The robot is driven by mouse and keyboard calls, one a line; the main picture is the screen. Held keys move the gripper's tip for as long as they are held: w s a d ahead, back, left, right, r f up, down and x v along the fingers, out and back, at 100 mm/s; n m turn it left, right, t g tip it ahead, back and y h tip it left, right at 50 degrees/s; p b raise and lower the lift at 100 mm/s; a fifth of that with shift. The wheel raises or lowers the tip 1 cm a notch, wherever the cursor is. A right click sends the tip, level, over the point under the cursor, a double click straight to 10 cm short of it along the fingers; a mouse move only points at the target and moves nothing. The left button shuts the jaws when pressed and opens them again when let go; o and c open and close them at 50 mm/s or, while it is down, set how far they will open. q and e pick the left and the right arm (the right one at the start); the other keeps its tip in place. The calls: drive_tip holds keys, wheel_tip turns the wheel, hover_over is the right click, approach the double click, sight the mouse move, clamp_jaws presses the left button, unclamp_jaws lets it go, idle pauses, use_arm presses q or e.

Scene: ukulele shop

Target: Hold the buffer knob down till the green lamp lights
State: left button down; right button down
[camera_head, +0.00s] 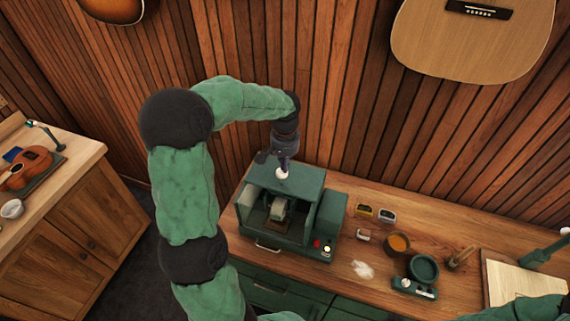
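The green buffer machine (322,186) stands on the wooden counter, with a wheel (278,209) inside its open front. A pale round knob (282,173) is on its top. My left gripper (283,163) points down from above, its narrow tips at the knob; they look closed together and seem to touch it. How far the knob is pressed I cannot tell. On the machine's front right corner are a red part (317,243) and a small pale yellowish lamp or button (327,249). I see no clearly green light. My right gripper is out of view.
A slatted wall with hanging guitars (475,40) is behind. Another bench (85,170) stands left.

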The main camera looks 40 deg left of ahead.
sight(285, 175)
use_arm(q)
drive_tip(key=shift+f, duration=0.2)
wheel_tip(285, 175, down, 4)
drive_tip(key=shift+r+b, duration=0.25)
drive_tip(key=shift+b, duration=1)
drive_tip(key=shift+s+d, duration=0.25)
drive_tip(key=shift+s, duration=0.05)
drive_tip(key=shift+f, duration=0.1)
drive_tip(key=r+p, duration=0.2)
drive_tip(key=r, duration=0.1)
drive_tip(key=r+p, duration=0.1)
drive_tip(key=shift+w+a+r, duration=0.2)
drive_tip(key=shift+w+a, duration=0.05)
drive_tip(key=shift+w, duration=0.1)
wheel_tip(285, 175, up, 11)
drive_tip(key=shift+s+f, duration=0.1)
